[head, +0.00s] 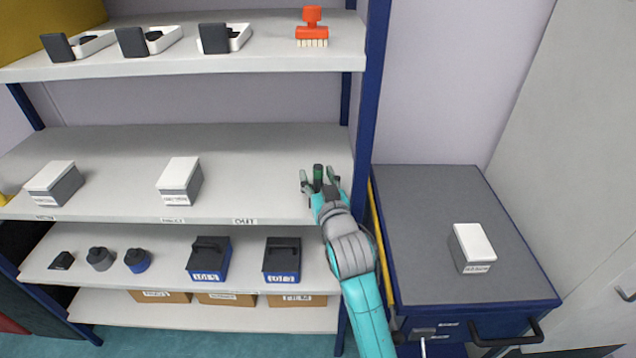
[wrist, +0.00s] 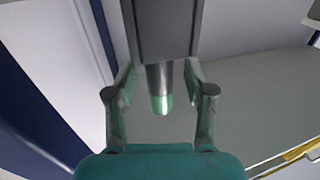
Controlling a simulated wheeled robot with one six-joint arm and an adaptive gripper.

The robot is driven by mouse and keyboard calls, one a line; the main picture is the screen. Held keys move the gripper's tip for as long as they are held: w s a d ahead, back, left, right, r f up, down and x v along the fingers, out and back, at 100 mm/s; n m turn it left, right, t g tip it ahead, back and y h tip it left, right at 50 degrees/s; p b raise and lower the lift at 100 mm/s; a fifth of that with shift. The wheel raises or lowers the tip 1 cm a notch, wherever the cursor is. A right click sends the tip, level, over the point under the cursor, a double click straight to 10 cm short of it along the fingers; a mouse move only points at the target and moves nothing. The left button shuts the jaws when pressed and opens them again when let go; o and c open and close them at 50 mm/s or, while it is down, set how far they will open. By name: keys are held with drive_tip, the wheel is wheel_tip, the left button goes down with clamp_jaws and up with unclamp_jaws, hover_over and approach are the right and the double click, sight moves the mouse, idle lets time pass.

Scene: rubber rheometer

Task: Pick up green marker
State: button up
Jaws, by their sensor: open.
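The green marker (head: 318,177) stands upright on the middle shelf (head: 270,170), near its right end. In the wrist view the marker (wrist: 161,104) shows a pale green rounded end and a grey section, and lies between the two fingers. My gripper (head: 320,178) is open, with one finger on each side of the marker. In the wrist view my gripper (wrist: 159,95) shows gaps between the marker and both fingers. A dark grey block covers the upper middle of the wrist view and hides part of the marker.
The blue shelf post (head: 366,120) stands close to the right of my gripper. White-lidded boxes (head: 180,180) sit farther left on the same shelf. The upper shelf (head: 200,65) holds an orange brush (head: 312,27). A blue cabinet (head: 420,240) with a boxed item stands at right.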

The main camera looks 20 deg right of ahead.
clamp_jaws()
wheel_tip(320, 180, up, 10)
drive_tip(key=shift+r, duration=0.1)
idle(0.6)
